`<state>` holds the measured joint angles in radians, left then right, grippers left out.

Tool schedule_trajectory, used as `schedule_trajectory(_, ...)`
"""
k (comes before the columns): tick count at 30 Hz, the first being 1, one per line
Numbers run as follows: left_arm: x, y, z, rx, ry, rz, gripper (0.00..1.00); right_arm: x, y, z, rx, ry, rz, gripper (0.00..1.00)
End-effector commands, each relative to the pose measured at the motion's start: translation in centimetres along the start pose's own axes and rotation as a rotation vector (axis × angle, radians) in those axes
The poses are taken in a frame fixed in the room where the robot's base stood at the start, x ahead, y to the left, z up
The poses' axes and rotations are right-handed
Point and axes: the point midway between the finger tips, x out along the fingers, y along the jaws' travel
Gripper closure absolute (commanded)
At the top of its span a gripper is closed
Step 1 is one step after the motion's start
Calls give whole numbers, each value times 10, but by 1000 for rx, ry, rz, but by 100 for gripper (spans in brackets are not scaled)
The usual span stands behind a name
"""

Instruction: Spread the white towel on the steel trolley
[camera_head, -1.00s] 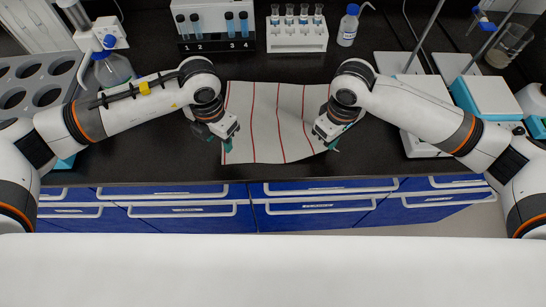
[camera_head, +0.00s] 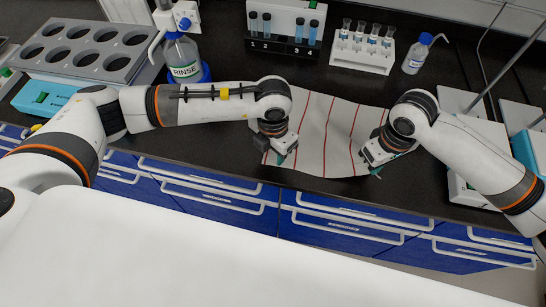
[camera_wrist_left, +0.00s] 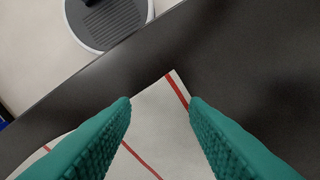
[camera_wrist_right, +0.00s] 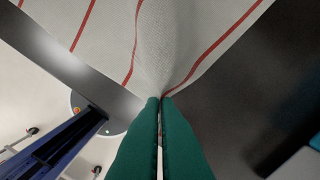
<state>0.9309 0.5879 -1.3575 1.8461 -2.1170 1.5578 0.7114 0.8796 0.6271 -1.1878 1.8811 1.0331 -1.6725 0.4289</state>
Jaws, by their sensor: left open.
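The white towel (camera_head: 325,130) with red stripes lies on the black bench top between my two grippers. My left gripper (camera_head: 281,160) is at the towel's near left corner. In the left wrist view its green fingers (camera_wrist_left: 160,104) are apart, with a towel corner (camera_wrist_left: 155,100) lying flat between and below them. My right gripper (camera_head: 376,170) is at the near right part of the towel. In the right wrist view its fingers (camera_wrist_right: 160,99) are closed together on the towel's edge (camera_wrist_right: 155,70), which is gathered into a fold there. No steel trolley shows in any view.
Behind the towel stand a tube rack (camera_head: 285,30), a white vial rack (camera_head: 362,50) and a small bottle (camera_head: 415,55). A rinse bottle (camera_head: 184,60) and grey holed rack (camera_head: 85,50) are left. Stands with white bases (camera_head: 470,105) are right. Blue drawers (camera_head: 210,190) lie below the bench edge.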

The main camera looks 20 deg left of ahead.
Motion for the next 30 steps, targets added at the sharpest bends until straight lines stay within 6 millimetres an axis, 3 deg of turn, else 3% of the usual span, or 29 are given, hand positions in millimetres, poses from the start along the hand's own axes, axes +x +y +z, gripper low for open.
schedule_trajectory(6,13,0,0,0,0,0,59,0,0,0,0,0,0,100)
schedule_trajectory(18,15,0,0,0,-1,0,59,0,0,0,0,0,0,100)
schedule_trajectory(30,16,0,1,0,-2,0,91,0,0,0,0,0,0,100)
